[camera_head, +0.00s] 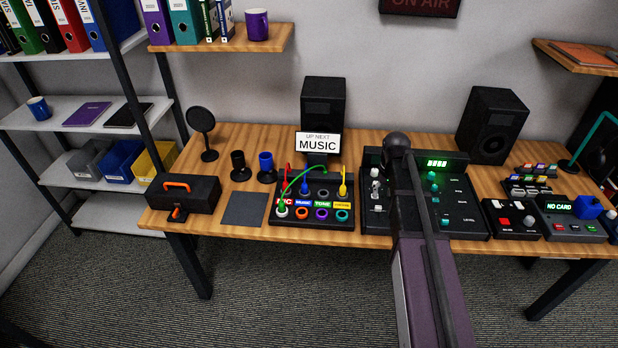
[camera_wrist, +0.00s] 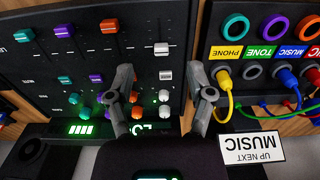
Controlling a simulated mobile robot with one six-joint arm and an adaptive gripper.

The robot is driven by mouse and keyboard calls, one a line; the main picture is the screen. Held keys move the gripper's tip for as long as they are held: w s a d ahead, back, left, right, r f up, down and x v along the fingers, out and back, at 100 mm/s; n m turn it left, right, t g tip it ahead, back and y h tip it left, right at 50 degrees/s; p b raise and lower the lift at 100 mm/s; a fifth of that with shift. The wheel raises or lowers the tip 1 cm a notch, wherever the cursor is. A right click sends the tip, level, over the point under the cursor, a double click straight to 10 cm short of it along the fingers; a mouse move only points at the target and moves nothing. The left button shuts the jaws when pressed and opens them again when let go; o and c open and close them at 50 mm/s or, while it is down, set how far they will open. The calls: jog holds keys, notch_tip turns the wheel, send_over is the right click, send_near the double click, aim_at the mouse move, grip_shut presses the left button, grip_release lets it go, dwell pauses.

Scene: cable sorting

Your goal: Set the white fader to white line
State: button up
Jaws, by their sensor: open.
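The white fader (camera_wrist: 161,48) is a small white cap on the dark mixer panel (camera_wrist: 30,75), at the right end of a fader row in the wrist view. It also shows near the mixer's left edge in the head view (camera_head: 376,208). My gripper (camera_wrist: 160,82) is open and empty, its fingers spread to either side of the white column. Its fingertips are below the fader in the wrist picture, toward the white button (camera_wrist: 165,75) and white knobs (camera_wrist: 164,97). I cannot clearly make out the white line. In the head view my arm hides the gripper and the mixer's middle.
Teal (camera_wrist: 63,31), purple (camera_wrist: 85,28) and orange (camera_wrist: 109,26) faders share the row. A patch panel (camera_wrist: 240,55) with plugged cables stands close beside the mixer. A "MUSIC" sign (camera_wrist: 252,147) and speakers (camera_head: 493,125) stand behind. A control box (camera_head: 512,219) sits to the right.

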jog(key=w+a+f+n+t+h+b, duration=0.1)
jog(key=w+a+t+b, duration=0.1)
jog(key=a, duration=0.6)
jog(key=w+a+f+t+h+b, duration=0.1)
jog(key=w+a+t+h+b, duration=0.1)
jog(key=a, duration=0.6)
jog(key=w+a+f+n+t+h+b, duration=0.1)
jog(key=w+a+t+b, duration=0.1)
jog(key=a+b, duration=0.4)
jog(key=shift+w+a+f+n+t+h, duration=0.35)
jog(key=shift+a+t, duration=0.55)
jog(key=shift+a, duration=0.3)
jog(key=shift+d, duration=0.1)
jog(key=s+d+r+m+g+y+p, duration=0.1)
jog(key=s+d+g+p, duration=0.3)
jog(key=s+d, duration=0.8)
jog(key=s+d+r+m+g+y+p, duration=0.1)
jog(key=s+d+r+g+y+p, duration=0.2)
jog(key=s+d, duration=0.9)
jog(key=s+p, duration=0.1)
jog(key=p, duration=0.1)
jog(key=shift+m+g+y+p, duration=0.35)
jog(key=shift+g+p, duration=0.05)
